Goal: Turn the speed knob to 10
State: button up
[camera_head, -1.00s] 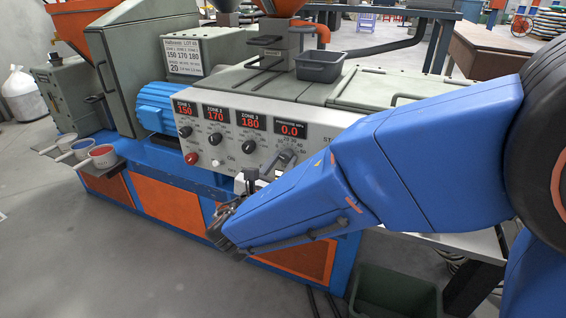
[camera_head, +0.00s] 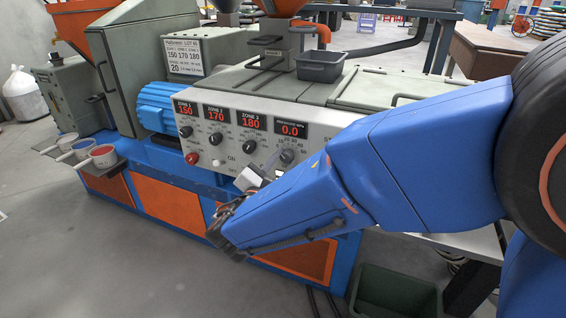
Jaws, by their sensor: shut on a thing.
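The speed knob (camera_head: 288,156) is a small dark round knob on the grey control panel, below the pressure display, with a printed number scale around it. My blue forearm and wrist hide the panel to the lower right and part of the scale. The knob's pointer is too small to read.
The control panel (camera_head: 225,158) also has zone knobs (camera_head: 216,140), a red button (camera_head: 191,158) and an on/off switch (camera_head: 216,163). Red-lit displays sit above. A dark bin (camera_head: 320,67) stands on top of the machine. Floor is clear at the front left.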

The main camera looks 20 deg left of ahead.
jog(key=o, duration=1.1)
jog(key=shift+c, duration=0.2)
jog(key=s, duration=1.7)
jog(key=shift+s+a+f, duration=0.2)
jog(key=shift+a, duration=0.15)
